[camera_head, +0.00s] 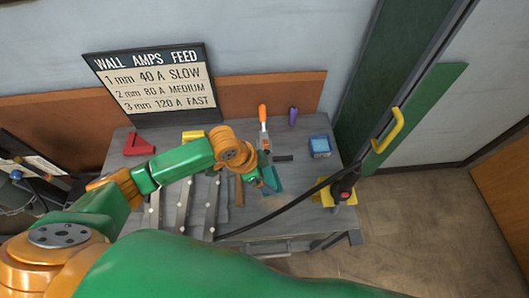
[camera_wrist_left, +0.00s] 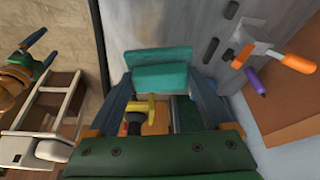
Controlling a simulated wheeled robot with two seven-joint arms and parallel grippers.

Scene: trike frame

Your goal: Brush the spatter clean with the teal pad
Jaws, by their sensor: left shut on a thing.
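The teal pad (camera_head: 272,180) is over the right part of the grey workbench (camera_head: 297,190) in the head view. In the left wrist view the teal pad (camera_wrist_left: 160,77) spans the space in front of my fingers. My left gripper (camera_head: 264,175) is shut on the pad; its fingers also show in the left wrist view (camera_wrist_left: 160,104). A faint tan patch (camera_head: 267,218) lies on the bench near its front edge, below the pad in the picture; I cannot tell whether it is the spatter. Whether the pad touches the bench is unclear. My right gripper is out of view.
Grey metal bars (camera_head: 185,207) lie left of the pad. A yellow block with a red button (camera_head: 343,194) sits at the right corner. A black cable (camera_head: 280,211) crosses the front.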

